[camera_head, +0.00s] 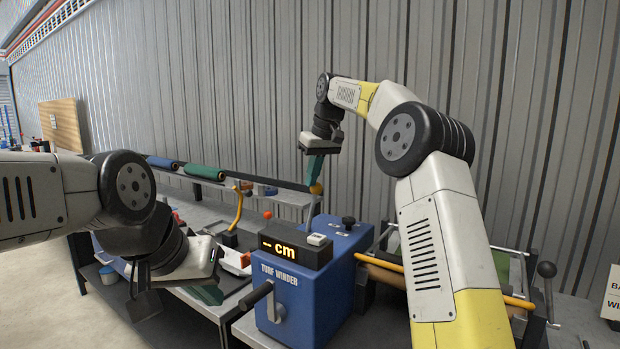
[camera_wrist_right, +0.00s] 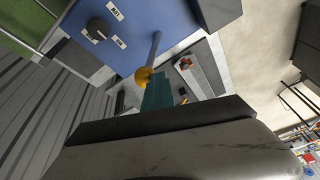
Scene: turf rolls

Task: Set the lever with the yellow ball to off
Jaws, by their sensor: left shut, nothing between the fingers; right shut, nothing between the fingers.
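The lever's yellow ball (camera_head: 316,188) sits atop a thin grey rod (camera_head: 310,212) rising from the blue turf winder (camera_head: 318,275). The rod stands nearly upright, slightly tilted, in the head view. My right gripper (camera_head: 314,172) is shut, its teal fingers pointing down close above the ball. In the right wrist view the ball (camera_wrist_right: 143,76) is at the tips of the teal fingers (camera_wrist_right: 156,95); whether they touch I cannot tell. My left gripper (camera_head: 208,294) is shut and empty, low at the left. White labels on the winder are too small to read surely.
A display box (camera_head: 295,246) reading "-- cm" stands on the winder beside a black knob (camera_head: 348,222). A crank handle (camera_head: 257,295) is at its front. A lever with an orange-red ball (camera_head: 267,214) stands behind left. Turf rolls (camera_head: 205,172) lie along the wall.

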